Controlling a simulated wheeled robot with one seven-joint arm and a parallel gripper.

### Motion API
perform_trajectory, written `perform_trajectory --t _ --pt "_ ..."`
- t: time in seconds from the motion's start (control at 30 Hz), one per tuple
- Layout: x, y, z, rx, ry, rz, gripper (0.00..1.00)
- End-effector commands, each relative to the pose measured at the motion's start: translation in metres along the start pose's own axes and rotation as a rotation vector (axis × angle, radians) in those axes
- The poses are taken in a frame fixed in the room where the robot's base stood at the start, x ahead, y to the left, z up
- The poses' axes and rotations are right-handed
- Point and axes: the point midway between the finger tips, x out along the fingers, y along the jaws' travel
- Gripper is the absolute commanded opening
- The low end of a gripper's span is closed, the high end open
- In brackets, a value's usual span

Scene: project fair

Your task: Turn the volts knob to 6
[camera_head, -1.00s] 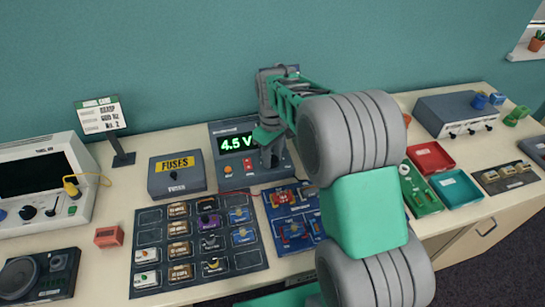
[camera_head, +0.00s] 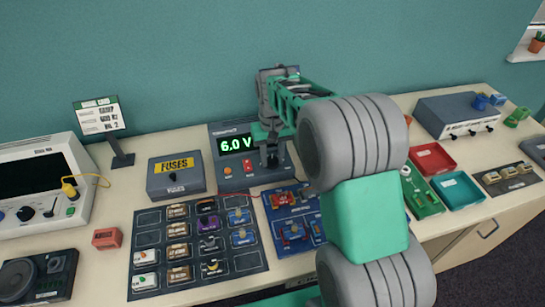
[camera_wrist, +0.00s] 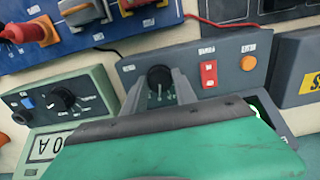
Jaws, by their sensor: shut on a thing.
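The power supply (camera_head: 222,160) is a dark grey box at the back of the bench, and its green display (camera_head: 236,145) reads 6.0 V. Its black volts knob (camera_wrist: 159,77) shows in the wrist view, left of the red switch (camera_wrist: 209,74) and the orange button (camera_wrist: 248,63). My gripper (camera_wrist: 160,90) is shut on this knob, with a grey finger at each side. In the head view my gripper (camera_head: 270,160) is in front of the supply's right side and hides the knob.
A meter with a black dial (camera_wrist: 62,98) stands close beside my gripper in the wrist view. A fuses box (camera_head: 177,178) is left of the supply. A component tray (camera_head: 195,250) and a blue board (camera_head: 290,232) lie in front.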

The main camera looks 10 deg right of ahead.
Motion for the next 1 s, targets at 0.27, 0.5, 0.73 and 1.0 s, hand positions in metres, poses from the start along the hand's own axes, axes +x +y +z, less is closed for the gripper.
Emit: perform_trajectory --t 0.27,0.5,0.73,1.0 --pt "-0.001 0.0 0.0 0.003 0.002 0.0 0.0" --pt "-0.001 0.0 0.0 0.003 0.001 0.0 0.45" --pt "0.0 0.0 0.0 0.002 0.001 0.0 0.55" --pt "-0.014 0.0 -0.001 0.002 0.004 0.0 0.55"
